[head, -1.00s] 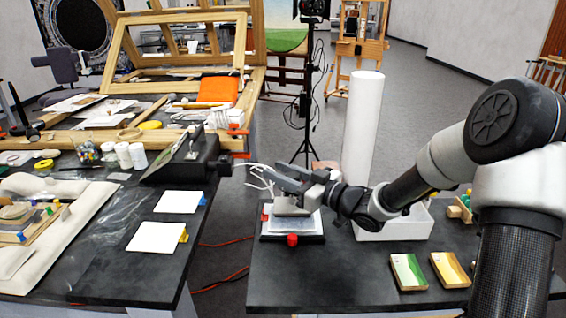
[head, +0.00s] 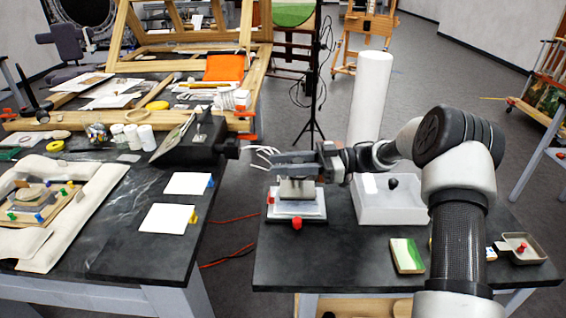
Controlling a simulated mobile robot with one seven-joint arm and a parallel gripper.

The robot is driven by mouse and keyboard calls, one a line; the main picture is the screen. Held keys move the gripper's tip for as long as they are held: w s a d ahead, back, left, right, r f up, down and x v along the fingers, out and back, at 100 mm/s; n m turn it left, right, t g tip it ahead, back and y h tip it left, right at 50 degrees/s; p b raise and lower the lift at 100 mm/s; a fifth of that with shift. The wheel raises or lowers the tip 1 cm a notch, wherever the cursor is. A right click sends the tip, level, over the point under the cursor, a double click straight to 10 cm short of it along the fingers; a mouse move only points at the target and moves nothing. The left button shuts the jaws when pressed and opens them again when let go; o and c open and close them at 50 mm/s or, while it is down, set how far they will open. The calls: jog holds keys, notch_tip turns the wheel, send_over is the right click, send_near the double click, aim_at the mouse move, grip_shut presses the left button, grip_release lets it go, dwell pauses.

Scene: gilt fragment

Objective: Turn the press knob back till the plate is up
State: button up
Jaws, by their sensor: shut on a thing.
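The press (head: 296,205) stands at the back left of the right-hand dark table, with white sheet-like layers on a dark base. Its grey upper block (head: 297,188) is right under my gripper (head: 291,166). My gripper reaches in from the right, nearly level, with its jaws shut on the press knob at the top. The jaws hide most of the knob. A red part (head: 297,223) shows at the press's front and another at its left side. I cannot tell how high the plate stands.
A white bin (head: 390,212) holding a dark object and a tall white cylinder (head: 370,97) stand right of the press. A green-and-cream block (head: 407,256) lies in front. My arm hides part of the table. A gap separates it from the cluttered left table (head: 130,235).

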jog(key=shift+s+a+r+n+g, duration=0.1)
jog(key=shift+r+n+g, duration=0.15)
jog(key=shift+g, duration=0.25)
jog(key=o, duration=1.1)
jog(key=shift+f, duration=0.1)
notch_tip(320, 180, up, 10)
jog(key=shift+p, duration=0.65)
